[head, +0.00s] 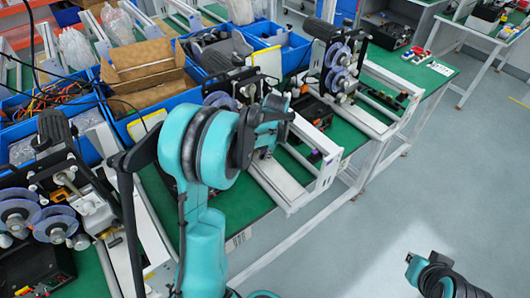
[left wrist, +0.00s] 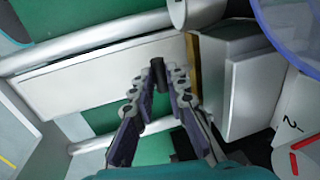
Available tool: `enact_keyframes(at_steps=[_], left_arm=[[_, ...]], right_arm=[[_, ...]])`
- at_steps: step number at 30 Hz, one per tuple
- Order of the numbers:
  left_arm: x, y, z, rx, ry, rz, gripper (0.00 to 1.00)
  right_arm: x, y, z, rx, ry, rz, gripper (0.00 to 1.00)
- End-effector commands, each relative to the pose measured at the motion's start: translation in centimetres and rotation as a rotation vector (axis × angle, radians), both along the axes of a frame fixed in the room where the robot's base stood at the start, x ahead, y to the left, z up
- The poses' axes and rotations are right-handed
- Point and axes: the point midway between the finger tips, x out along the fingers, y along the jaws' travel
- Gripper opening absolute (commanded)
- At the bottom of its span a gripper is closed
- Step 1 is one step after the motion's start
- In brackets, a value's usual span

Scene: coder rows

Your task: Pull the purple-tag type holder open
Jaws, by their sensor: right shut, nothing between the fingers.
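The coder nearest my left arm stands on the green bench with its white frame (head: 285,182) towards the bench's front edge. A small purple patch (head: 315,156) shows on this frame. My left gripper (head: 266,152) is over this coder, its fingers mostly hidden by my arm in the head view. In the left wrist view its two fingers (left wrist: 160,84) are apart, with a short dark knob (left wrist: 158,73) between their tips. A pale metal plate (left wrist: 85,80) lies beyond them; I cannot tell if the fingers touch the knob. My right gripper (head: 414,264) is low at the right, away from the bench, partly cut off.
Another coder with purple reels (head: 341,68) stands to the right, and one with reels (head: 42,222) at the left. Blue bins (head: 235,118) and an open cardboard box (head: 145,68) line the back. The floor (head: 460,160) on the right is clear.

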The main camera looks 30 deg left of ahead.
Motion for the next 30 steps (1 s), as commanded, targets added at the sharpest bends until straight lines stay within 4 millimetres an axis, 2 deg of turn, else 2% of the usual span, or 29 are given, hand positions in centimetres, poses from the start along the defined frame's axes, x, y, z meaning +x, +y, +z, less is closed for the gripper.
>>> enact_keyframes(at_steps=[5, 7, 15, 19, 23, 30], left_arm=[[0.0, -0.1, 0.0, 0.001, 0.0, -0.001, 0.0], [-0.2, -0.8, 0.0, 0.0, 0.0, -0.003, 0.0], [-2.7, -6.8, 0.0, 0.0, -0.001, -0.005, 0.0], [-3.6, -8.9, 0.0, 0.0, 0.0, -0.004, 0.0], [-4.0, -9.7, 0.0, 0.0, -0.001, -0.001, 0.0], [-4.0, -9.7, 0.0, 0.0, 0.0, 0.0, 0.0]], right_arm=[[0.0, 0.0, 0.0, 0.0, 0.0, 0.0, 0.0], [0.0, 0.0, 0.0, 0.0, 0.0, 0.0, 0.0], [0.0, 0.0, 0.1, 0.0, 0.0, 0.0, 0.0], [0.0, 0.0, 0.2, 0.0, 0.0, 0.0, 0.0], [0.0, 0.0, 0.2, 0.0, 0.0, 0.0, 0.0], [0.0, 0.0, 0.2, 0.0, 0.0, 0.0, 0.0]])
